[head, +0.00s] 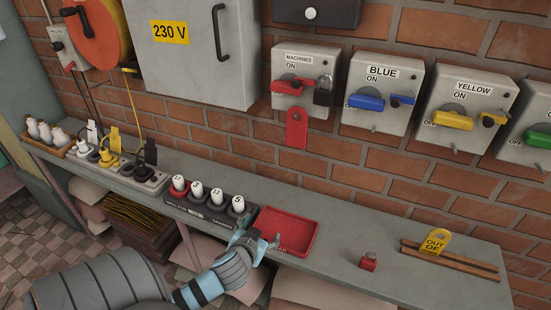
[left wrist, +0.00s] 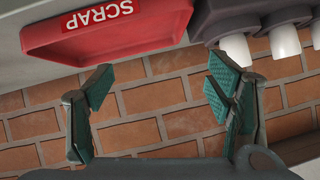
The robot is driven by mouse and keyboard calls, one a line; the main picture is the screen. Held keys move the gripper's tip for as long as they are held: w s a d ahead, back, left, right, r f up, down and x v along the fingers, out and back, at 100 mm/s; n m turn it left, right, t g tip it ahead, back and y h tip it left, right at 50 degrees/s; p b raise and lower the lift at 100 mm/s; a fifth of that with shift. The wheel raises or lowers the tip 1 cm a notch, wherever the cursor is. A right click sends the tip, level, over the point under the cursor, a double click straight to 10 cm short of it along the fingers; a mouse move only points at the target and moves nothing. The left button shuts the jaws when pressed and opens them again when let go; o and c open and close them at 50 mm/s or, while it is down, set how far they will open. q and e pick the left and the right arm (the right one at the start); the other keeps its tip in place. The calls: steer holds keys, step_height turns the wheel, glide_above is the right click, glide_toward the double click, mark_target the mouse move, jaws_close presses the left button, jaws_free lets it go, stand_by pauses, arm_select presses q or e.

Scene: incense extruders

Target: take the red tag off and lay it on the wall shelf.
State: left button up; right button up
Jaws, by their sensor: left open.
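The red tag (head: 296,128) hangs against the brick wall below the MACHINES switch box (head: 299,67). A red switch handle (head: 290,83) and a dark padlock (head: 323,92) are on that box, above the tag. How the tag is fastened is too small to tell. The grey wall shelf (head: 335,240) runs along the wall below. My left gripper (head: 262,241) is at the shelf's front edge by the red tray, well below the tag. In the left wrist view the left gripper (left wrist: 160,92) is open with nothing between its fingers. My right gripper is not in view.
On the shelf are the red SCRAP tray (head: 261,230), a block with several white-capped plugs (head: 212,208), a red padlock (head: 368,262), and a yellow tag (head: 435,242) in a wooden rack (head: 455,263). BLUE (head: 378,90) and YELLOW (head: 465,103) boxes are alongside.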

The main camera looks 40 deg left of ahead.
arm_select(q)
steer(key=w+r+t, duration=0.3)
steer(key=r, duration=0.6)
steer(key=n+t, duration=0.1)
steer(key=t, duration=0.3)
glide_toward(296, 130)
steer(key=x, duration=0.3)
steer(key=p+x, duration=0.1)
steer(key=x, duration=0.3)
steer(key=p+x, duration=0.1)
steer(key=x, duration=0.2)
steer(key=shift+w+f, duration=0.2)
steer(key=shift+f, duration=0.05)
steer(key=c, duration=1.2)
steer(key=shift+r, duration=0.1)
steer(key=shift+c, duration=0.3)
steer(key=shift+r, duration=0.2)
steer(key=shift+s, duration=0.1)
